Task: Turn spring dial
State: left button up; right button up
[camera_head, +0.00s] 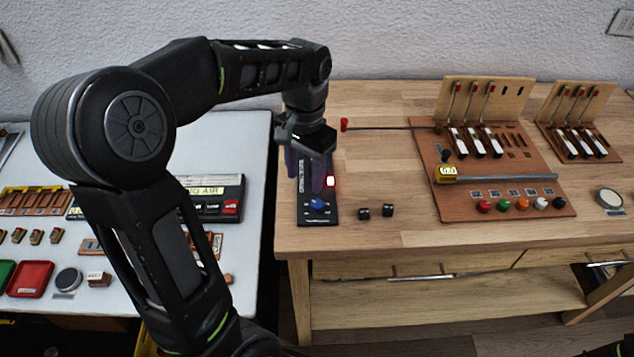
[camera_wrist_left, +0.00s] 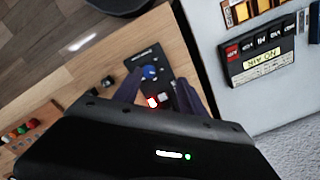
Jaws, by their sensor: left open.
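A black panel (camera_head: 305,215) lies near the left edge of the wooden table. It carries a blue dial (camera_head: 317,204) and a lit red light (camera_head: 331,181). My left gripper (camera_head: 306,180) points down over the panel, open, its dark purple fingers hiding the panel's middle. In the left wrist view the open left gripper (camera_wrist_left: 162,82) frames the panel, with the blue dial (camera_wrist_left: 150,72) between the fingertips and nearer the left one. The red light (camera_wrist_left: 153,103) also shows between the fingers. No contact with the dial is visible.
Two small black blocks (camera_head: 376,212) sit right of the panel. A brown board (camera_head: 500,205) with levers, a rod and coloured buttons stands further right. A red-tipped rod (camera_head: 385,127) reaches left from it. A white table (camera_head: 250,135) with trays adjoins at left.

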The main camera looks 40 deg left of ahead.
aim_at(317, 202)
pick_arm(q)
jog(key=shift+w+d+m+t+p, duration=0.2)
jog(key=shift+w+d+p, duration=0.15)
jog(key=shift+d+p, duration=0.25)
jog(key=shift+w+d+m+t+p, duration=0.1)
jog(key=shift+w+d+m+p, duration=0.15)
jog(key=shift+d+p, duration=0.3)
jog(key=shift+a, duration=0.1)
jog(key=shift+f, duration=0.15)
notch_tip(317, 202, down, 8)
jog(key=shift+r+p, duration=0.2)
jog(key=shift+p, duration=0.3)
grip_shut()
